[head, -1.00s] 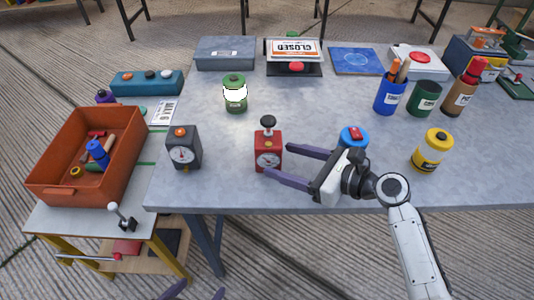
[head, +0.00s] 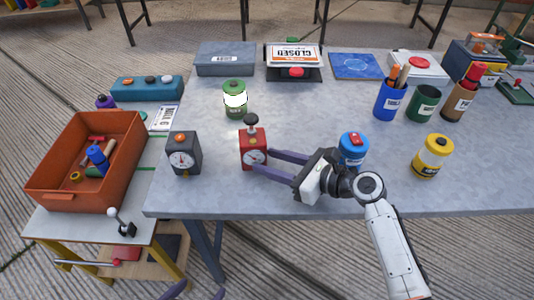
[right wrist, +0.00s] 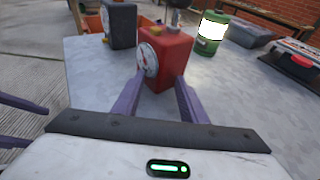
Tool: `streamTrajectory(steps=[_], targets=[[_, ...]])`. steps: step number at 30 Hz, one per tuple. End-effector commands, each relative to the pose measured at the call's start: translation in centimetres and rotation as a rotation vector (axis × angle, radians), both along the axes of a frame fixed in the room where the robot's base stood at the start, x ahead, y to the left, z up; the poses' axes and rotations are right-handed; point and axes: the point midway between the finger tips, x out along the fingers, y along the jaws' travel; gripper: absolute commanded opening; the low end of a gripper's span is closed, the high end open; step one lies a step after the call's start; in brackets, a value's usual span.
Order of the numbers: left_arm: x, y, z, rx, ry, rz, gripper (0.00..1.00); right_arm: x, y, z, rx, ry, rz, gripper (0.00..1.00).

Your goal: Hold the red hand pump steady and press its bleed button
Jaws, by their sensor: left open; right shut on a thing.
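The red hand pump (head: 251,147) stands upright near the front edge of the grey table, with a white dial on its front and a black knob on top. In the right wrist view the pump (right wrist: 172,55) is between the purple fingers, and a small yellow piece (right wrist: 156,31) shows on its top. My right gripper (head: 260,160) is shut on the pump's lower body, reaching in from the right. My left gripper (head: 197,292) is open and empty at the bottom edge of the head view, well short of the table; only its fingertips show.
A dark grey gauge box (head: 184,155) with an orange button stands left of the pump. A green lantern-like can (head: 235,101) stands behind it. A blue can (head: 352,151) is close behind my right wrist, and a yellow can (head: 432,157) is farther right. An orange bin (head: 50,188) is at left.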

Motion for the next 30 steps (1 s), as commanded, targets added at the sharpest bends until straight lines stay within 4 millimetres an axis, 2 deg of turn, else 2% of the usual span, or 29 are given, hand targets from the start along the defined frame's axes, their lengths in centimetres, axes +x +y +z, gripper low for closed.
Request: streamTrajectory(steps=[1,6,13,14,24,25,30], targets=[[-0.11,0.02,-0.07,0.0,0.002,0.001,0.72,0.02,0.01,0.06,0.001,-0.001,-0.001,0.23],[-0.23,0.03,-0.13,0.0,0.005,0.001,0.72,0.03,0.0,0.09,0.001,-0.001,-0.001,0.01],[-0.24,0.02,-0.14,0.0,0.005,0.001,0.72,0.04,0.0,0.11,0.001,-0.001,-0.001,0.0],[-0.25,0.02,-0.15,0.0,0.005,0.001,0.72,0.04,0.0,0.11,0.001,-0.001,-0.001,0.02],[-0.26,-0.02,-0.14,0.0,0.005,0.001,0.72,0.04,-0.02,0.09,0.001,-0.001,-0.001,0.59],[-0.25,-0.02,-0.14,0.0,0.005,0.001,0.72,0.04,-0.02,0.08,0.001,-0.001,-0.001,0.62],[-0.25,-0.05,-0.14,-0.001,0.005,0.0,0.72,0.04,-0.02,0.08,0.001,-0.001,-0.001,0.62]])
